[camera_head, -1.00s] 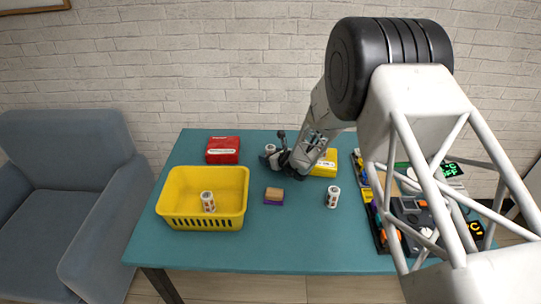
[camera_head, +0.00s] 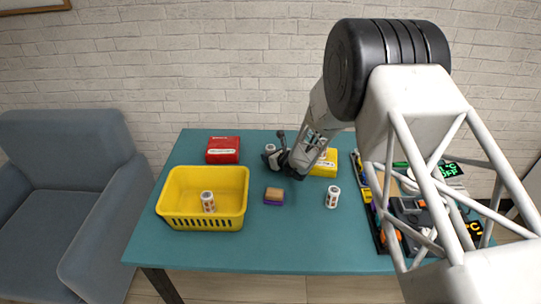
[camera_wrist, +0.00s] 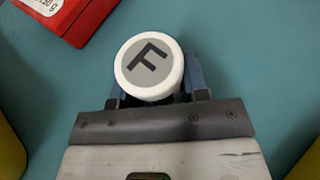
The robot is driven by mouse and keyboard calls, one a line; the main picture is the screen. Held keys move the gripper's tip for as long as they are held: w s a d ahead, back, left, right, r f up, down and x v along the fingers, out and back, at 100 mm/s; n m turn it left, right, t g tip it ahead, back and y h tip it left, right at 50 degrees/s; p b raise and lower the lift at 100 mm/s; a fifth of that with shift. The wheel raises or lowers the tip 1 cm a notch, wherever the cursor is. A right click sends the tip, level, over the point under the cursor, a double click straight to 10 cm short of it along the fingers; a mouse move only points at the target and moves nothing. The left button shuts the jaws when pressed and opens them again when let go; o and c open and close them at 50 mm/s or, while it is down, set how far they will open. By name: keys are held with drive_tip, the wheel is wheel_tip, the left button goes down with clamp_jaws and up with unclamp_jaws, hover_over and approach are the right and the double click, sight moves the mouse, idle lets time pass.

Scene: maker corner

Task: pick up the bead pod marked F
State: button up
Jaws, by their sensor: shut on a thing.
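The bead pod marked F (camera_wrist: 148,66) is a white cylinder with a grey top and a dark letter F, seen from above in the wrist view. My gripper (camera_wrist: 155,92) is shut on it, with a blue-grey finger on each side. In the head view the pod (camera_head: 270,148) shows as a small white top at my gripper (camera_head: 277,153), near the back of the teal table. I cannot tell whether the pod touches the table. Another white pod (camera_head: 333,196) stands on the table to the right, and one more (camera_head: 208,201) stands in the yellow basket (camera_head: 201,225).
A red box (camera_head: 222,149) lies at the back left of the teal table (camera_head: 270,250). A yellow box (camera_head: 325,163) is just right of my gripper. A small tan and purple block (camera_head: 274,196) lies mid-table. A tray of tools (camera_head: 384,236) fills the right side. The front middle is clear.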

sight(270, 147)
drive_tip(key=shift+r, duration=0.1)
drive_tip(key=shift+r, duration=4.9)
